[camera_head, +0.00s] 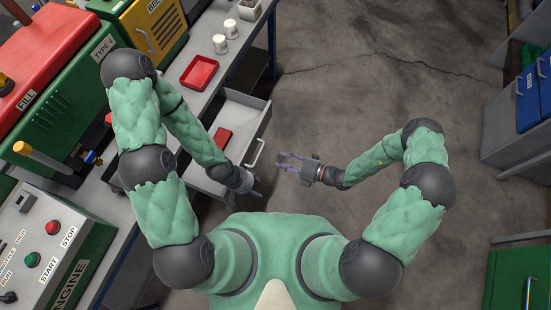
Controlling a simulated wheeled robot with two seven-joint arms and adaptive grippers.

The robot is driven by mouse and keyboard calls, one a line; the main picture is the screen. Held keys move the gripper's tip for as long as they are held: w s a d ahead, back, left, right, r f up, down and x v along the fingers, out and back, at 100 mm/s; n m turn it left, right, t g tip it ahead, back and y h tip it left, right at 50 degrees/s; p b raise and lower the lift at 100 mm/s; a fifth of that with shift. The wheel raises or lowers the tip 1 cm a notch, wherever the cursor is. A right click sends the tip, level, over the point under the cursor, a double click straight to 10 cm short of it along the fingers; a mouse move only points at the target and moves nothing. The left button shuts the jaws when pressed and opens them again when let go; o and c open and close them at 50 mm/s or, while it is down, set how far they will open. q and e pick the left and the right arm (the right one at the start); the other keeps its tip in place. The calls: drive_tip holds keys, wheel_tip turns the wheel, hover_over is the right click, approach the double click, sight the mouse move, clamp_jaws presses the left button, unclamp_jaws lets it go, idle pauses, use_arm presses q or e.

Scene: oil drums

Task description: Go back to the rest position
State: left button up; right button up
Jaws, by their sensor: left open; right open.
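My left gripper (257,192) hangs over the floor just right of the open grey drawer, with its arm passing over the drawer. It is small and partly hidden by its own wrist, and nothing shows in it. My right gripper (280,160) points left, with its fingers apart and empty. It is over the floor, a little above and right of the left gripper in the picture. The two grippers are close but apart.
The open drawer (250,119) holds a red item (222,138). A red tray (200,72) and white cups (220,44) stand on the bench. A control panel (38,255) is at lower left. Blue bins (530,101) are at right. Floor (370,70) ahead is clear.

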drive_tip(key=shift+s+d, duration=0.15)
drive_tip(key=shift+d, duration=0.1)
idle(0.4)
drive_tip(key=s+d+f+n+g+h, duration=0.1)
drive_tip(key=s+n+g+h, duration=0.3)
drive_tip(key=s+n, duration=0.5)
drive_tip(key=s+d+f+n+g+h, duration=0.1)
drive_tip(key=s+d+n+g+h, duration=0.1)
drive_tip(key=s+n+g, duration=0.6)
drive_tip(key=w+d+r+n+t+h, duration=0.1)
drive_tip(key=w+d+n+t+h, duration=0.1)
drive_tip(key=n, duration=0.8)
drive_tip(key=w+d+r+n+t+h, duration=0.2)
drive_tip(key=w+n+t, duration=0.2)
drive_tip(key=n, duration=0.6)
drive_tip(key=shift+w+d+r+n+t+h, duration=0.2)
drive_tip(key=shift+d+n+t+h, duration=0.1)
drive_tip(key=shift+d+n+t, duration=0.15)
